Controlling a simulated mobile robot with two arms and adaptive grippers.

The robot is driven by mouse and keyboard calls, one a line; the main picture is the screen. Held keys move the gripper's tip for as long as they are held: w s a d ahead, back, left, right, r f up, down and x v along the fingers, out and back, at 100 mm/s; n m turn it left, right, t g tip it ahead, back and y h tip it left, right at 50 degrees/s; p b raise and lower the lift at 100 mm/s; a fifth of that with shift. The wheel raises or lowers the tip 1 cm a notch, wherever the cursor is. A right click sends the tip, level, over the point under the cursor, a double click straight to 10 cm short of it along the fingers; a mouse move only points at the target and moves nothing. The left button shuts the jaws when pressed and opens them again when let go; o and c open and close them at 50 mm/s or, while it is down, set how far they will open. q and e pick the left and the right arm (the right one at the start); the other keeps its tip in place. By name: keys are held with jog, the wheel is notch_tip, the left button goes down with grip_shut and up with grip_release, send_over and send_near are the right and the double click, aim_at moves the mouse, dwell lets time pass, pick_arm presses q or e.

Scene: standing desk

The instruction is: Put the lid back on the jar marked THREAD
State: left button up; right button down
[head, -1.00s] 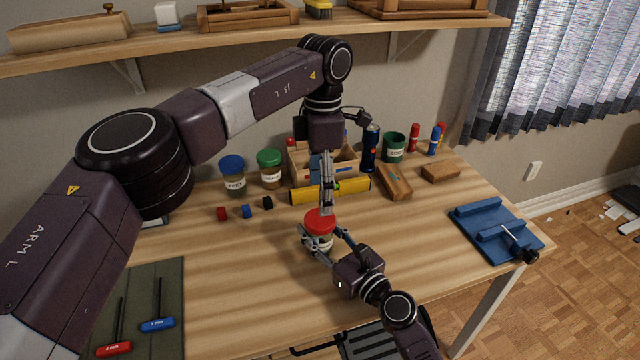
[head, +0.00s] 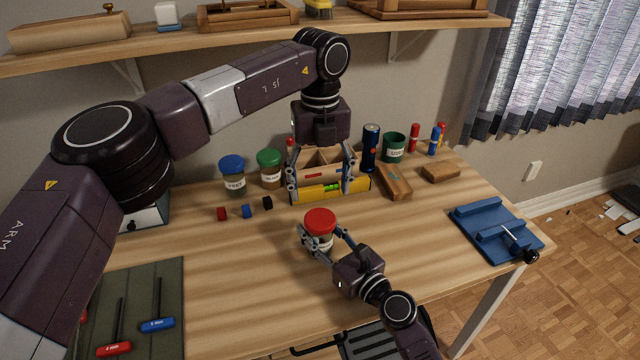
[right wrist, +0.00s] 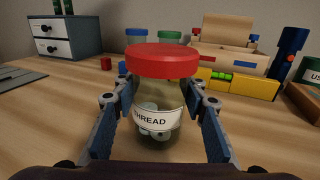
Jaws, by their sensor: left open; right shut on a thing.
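The jar marked THREAD (right wrist: 157,115) is clear glass with a white label and pale round things inside. It stands upright on the desk. The red lid (right wrist: 163,61) sits on its mouth and looks level; it also shows in the head view (head: 320,217). My right gripper (head: 325,242) is shut around the jar's body, one finger on each side, below the lid. My left gripper (head: 329,190) is open and empty, raised behind the jar, in front of the yellow level and the wooden caddy. The far side of the jar is hidden.
A yellow spirit level (head: 310,192) and a wooden caddy (head: 318,163) stand behind the jar. Jars with blue (head: 232,163) and green (head: 269,157) lids stand at the back left. A blue vise (head: 492,226) lies at right. The desk left of the jar is mostly clear.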

aim_at(320, 218)
pick_arm(q)
jog(key=shift+n, duration=0.6)
jog(key=shift+f, duration=3.95)
jog(key=shift+c, duration=0.4)
